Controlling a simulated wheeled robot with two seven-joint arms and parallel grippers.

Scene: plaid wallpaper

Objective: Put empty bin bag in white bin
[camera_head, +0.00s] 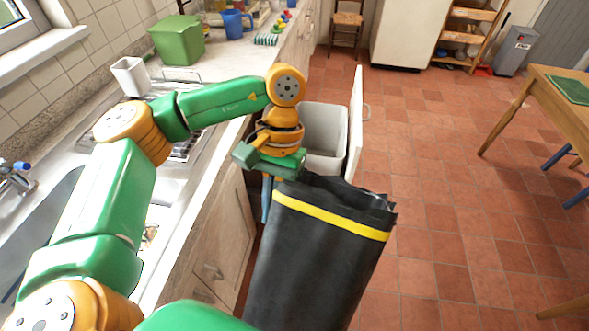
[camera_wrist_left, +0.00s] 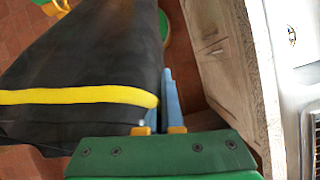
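The empty bin bag (camera_head: 322,245) is black with a yellow band near its top. It hangs upright below and to the right of my left gripper (camera_head: 268,198). It also fills the left of the left wrist view (camera_wrist_left: 85,70). My left gripper's blue fingers (camera_wrist_left: 160,115) are close together at the bag's edge and pinch it; the bag partly hides one finger. The white bin (camera_head: 325,132) stands beyond the gripper and bag, beside the counter, its top open. The gripper and bag hide its lower near part. My right gripper is not seen.
An open white door panel (camera_head: 357,120) stands along the bin's right side. Wooden cabinet fronts (camera_head: 222,240) and the sink counter lie left of the bag. The tiled floor (camera_head: 440,210) on the right is clear up to a wooden table (camera_head: 560,100).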

